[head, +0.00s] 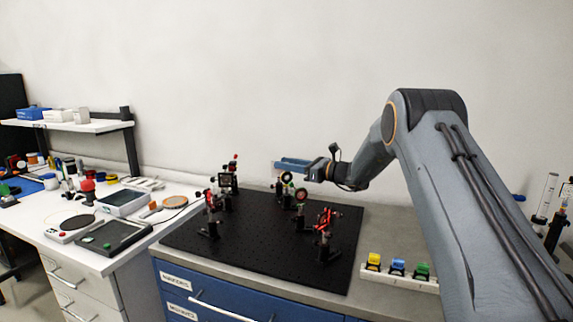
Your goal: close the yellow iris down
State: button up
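My gripper (281,164), with blue fingers, is at the end of my arm over the back of the black breadboard (259,275). It points left, just above a small round optic mount (287,178) on a post. A second round mount (301,194) stands close by, in front of it. Both are too small to show the state of an aperture. I cannot tell for sure which mount is the yellow iris. I see nothing held in the fingers, but their gap is too small to judge.
Red-and-black mounts (325,220) and (211,205) stand toward the breadboard's front, and a square dark mount (228,181) at its back left. A white rack (400,281) holds yellow, blue and green pieces at right. The breadboard's front is clear. A cluttered white bench (105,262) stands left.

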jog(key=shift+c, duration=0.2)
grip_shut()
jog(key=shift+s+a+n+h+b, duration=0.1)
jog(key=shift+a+n+h+b, duration=0.35)
jog(key=shift+n+h, duration=0.15)
jog(key=shift+s+a+f+n+g+h+b, duration=0.1)
jog(key=shift+a+f+n+g+h+b, duration=0.2)
jog(key=shift+n+h, duration=0.35)
jog(key=shift+s+a+f+n+g+h+b, duration=0.15)
jog(key=shift+a+n+h, duration=0.25)
jog(key=shift+h, duration=0.35)
jog(key=shift+s+a+f+n+g+h+b, duration=0.1)
jog(key=shift+a+n+g+h+b, duration=0.2)
jog(key=shift+n+h, duration=0.35)
